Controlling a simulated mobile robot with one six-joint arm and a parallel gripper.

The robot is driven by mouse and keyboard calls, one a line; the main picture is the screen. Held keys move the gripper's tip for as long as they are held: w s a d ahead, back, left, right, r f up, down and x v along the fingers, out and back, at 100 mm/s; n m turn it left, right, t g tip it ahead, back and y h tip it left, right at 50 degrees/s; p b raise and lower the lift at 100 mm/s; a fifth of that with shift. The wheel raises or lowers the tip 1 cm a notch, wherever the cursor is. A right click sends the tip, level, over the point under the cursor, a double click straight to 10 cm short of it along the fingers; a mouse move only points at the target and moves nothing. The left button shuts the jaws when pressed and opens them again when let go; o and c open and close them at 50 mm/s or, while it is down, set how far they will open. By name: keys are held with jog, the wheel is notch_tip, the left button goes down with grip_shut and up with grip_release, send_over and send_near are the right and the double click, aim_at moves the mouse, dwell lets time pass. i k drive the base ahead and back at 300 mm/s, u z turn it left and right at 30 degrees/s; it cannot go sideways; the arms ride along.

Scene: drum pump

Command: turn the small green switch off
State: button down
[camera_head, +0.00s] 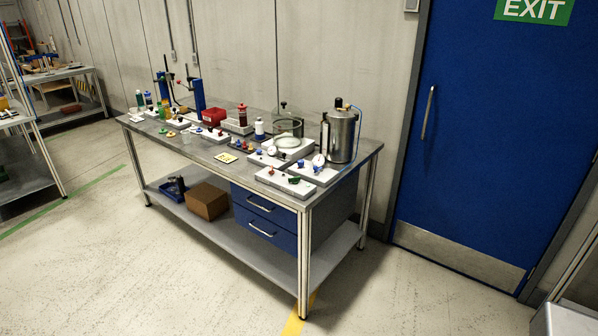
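A small green switch (294,180) appears on a white panel (284,187) at the front right corner of the workbench, beside a small red part (271,170). It is too small in this view to tell its on or off position. Other small green parts show farther left on the bench, one near a white base (163,130). My gripper is not in view.
The grey workbench (205,153) stands against the wall, crowded with white panels, bottles, a glass vessel (287,133) and a steel drum (341,135). Blue drawers (264,222) and a cardboard box (207,200) are below. Open floor (150,280) lies in front; a blue door (490,130) is right.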

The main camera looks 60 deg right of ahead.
aim_at(294, 181)
jog(key=z, duration=0.9)
jog(key=i, duration=0.8)
jog(key=u, duration=0.3)
